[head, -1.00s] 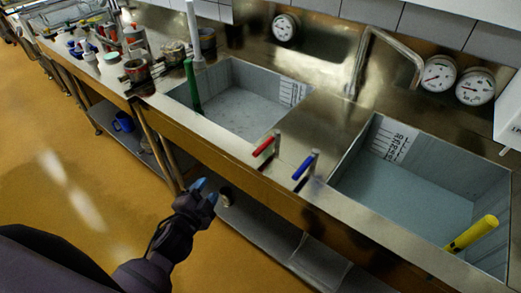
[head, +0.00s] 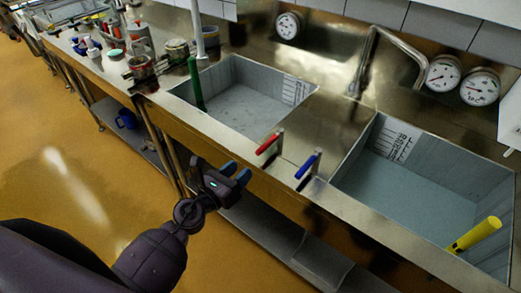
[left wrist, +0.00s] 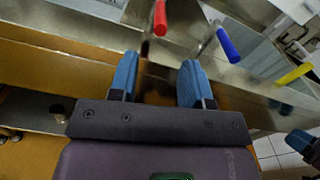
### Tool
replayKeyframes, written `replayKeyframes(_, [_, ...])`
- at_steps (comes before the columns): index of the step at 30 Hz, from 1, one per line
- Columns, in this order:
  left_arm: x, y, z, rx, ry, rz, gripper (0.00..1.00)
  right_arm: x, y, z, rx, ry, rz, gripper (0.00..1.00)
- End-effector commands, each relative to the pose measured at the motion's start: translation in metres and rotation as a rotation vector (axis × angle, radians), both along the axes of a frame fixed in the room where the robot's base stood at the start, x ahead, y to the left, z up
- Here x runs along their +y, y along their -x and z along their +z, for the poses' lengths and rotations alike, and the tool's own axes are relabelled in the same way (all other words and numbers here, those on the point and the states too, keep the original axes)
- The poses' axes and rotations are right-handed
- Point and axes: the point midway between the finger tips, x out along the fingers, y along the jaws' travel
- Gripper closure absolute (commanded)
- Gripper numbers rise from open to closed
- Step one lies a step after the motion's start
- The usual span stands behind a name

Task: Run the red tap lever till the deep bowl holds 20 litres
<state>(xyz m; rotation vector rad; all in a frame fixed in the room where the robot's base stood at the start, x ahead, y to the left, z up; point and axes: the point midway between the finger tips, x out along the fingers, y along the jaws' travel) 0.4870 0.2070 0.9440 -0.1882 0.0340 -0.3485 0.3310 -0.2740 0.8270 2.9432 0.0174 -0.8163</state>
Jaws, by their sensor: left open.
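The red tap lever (head: 268,144) stands on the steel counter between two sunken bowls; it also shows at the top of the left wrist view (left wrist: 160,17). The blue lever (head: 307,167) is just to its right. The left bowl (head: 240,70) has a grey floor and a marked scale; the right bowl (head: 350,165) also has a scale and looks bluish inside. I cannot read either level. My left gripper (head: 239,174) is open and empty, in front of the counter edge, short of the red lever. A blue-tipped part, apparently my right gripper (left wrist: 299,142), shows at the left wrist view's right edge.
A green stick (head: 195,85) stands at the left bowl and a yellow one (head: 473,235) at the right bowl. A bent spout (head: 395,45) and dial gauges (head: 440,73) are behind. Jars and bottles crowd the counter's far left. A lower shelf (head: 275,235) runs beneath.

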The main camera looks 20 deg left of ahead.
Motion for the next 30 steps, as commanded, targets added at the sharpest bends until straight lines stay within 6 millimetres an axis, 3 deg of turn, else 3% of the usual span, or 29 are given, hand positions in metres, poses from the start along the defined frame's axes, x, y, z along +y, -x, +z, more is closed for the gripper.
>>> replayKeyframes(15, [-0.028,-0.077,0.001,0.000,0.006,0.001,0.56,-0.002,0.003,0.007,0.004,0.006,0.002,0.57])
replayKeyframes(21, [-0.032,-0.090,0.001,0.001,0.006,0.001,0.56,-0.003,0.008,0.004,0.013,0.007,0.000,0.57])
replayKeyframes(30, [-0.033,-0.092,0.001,0.000,0.006,0.001,0.56,-0.003,0.006,0.005,0.010,0.007,0.001,0.57])
